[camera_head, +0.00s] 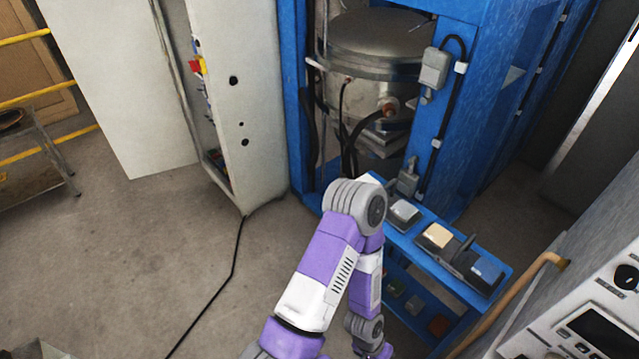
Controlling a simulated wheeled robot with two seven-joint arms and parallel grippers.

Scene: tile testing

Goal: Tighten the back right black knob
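The back right black knob cannot be made out for certain. A steel vessel with a round lid (375,38) stands inside a blue frame (462,120) at the top centre, and no black knob is clear on it. A round black knob (627,277) shows on a white control panel at the right edge. One purple and white arm of mine rises from the bottom centre, bends at a grey joint in front of the blue frame and drops back down. Its gripper is not in sight. My other arm is not in view.
A white cabinet (255,95) with an open door stands left of the frame. A blue shelf (400,238) carries several boxes. A black cable (237,255) crosses the floor. Yellow rails (40,95) and a cart (45,160) are at the left. The lower-left floor is mostly clear.

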